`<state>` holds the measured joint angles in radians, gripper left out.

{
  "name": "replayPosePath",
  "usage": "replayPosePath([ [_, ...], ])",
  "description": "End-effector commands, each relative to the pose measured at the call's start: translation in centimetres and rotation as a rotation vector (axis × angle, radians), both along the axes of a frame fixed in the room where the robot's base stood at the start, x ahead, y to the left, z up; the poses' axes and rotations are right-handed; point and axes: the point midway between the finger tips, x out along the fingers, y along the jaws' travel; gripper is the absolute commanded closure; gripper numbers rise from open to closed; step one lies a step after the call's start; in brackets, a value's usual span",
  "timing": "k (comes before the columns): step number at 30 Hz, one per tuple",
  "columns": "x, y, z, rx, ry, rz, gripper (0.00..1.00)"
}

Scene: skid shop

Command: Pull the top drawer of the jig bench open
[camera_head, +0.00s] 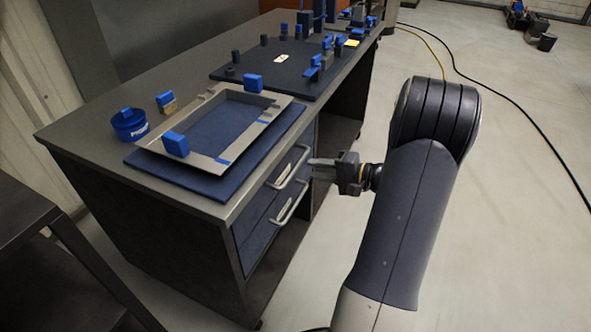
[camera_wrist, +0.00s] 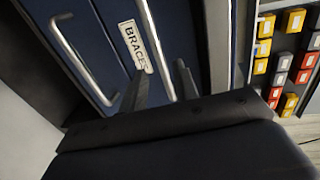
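The jig bench (camera_head: 190,215) has two dark blue drawers, both looking shut, each with a pale bar handle. The top drawer's handle (camera_head: 290,166) is above the lower handle (camera_head: 290,201). My gripper (camera_head: 316,170) is just right of the top handle, roughly level with it. In the wrist view my gripper (camera_wrist: 160,88) is open, its two dark fingers apart. One bar handle (camera_wrist: 152,40) runs down between the fingertips in the picture; contact cannot be told. A white label reading BRACES (camera_wrist: 136,47) is beside it. The other handle (camera_wrist: 82,60) is further left.
A blue mat with a grey tray frame (camera_head: 150,165), a blue tub (camera_head: 130,124) and blue blocks are on the bench top. Open shelf space is right of the drawers. Yellow and red bins (camera_wrist: 290,60) show in the wrist view. The floor (camera_head: 510,200) at right is mostly clear, crossed by cables.

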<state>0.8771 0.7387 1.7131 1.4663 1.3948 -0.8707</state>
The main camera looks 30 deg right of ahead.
Motion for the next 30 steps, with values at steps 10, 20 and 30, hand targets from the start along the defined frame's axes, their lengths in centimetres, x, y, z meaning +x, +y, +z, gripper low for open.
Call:
replayPosePath([
  [10, 4.4, 3.5, -1.3, -0.001, 0.002, 0.003, 0.71],
  [20, 5.2, 4.1, -1.4, 0.000, 0.002, 0.001, 0.71],
  [30, 5.1, 4.1, -1.4, -0.001, 0.002, 0.001, 0.91],
])
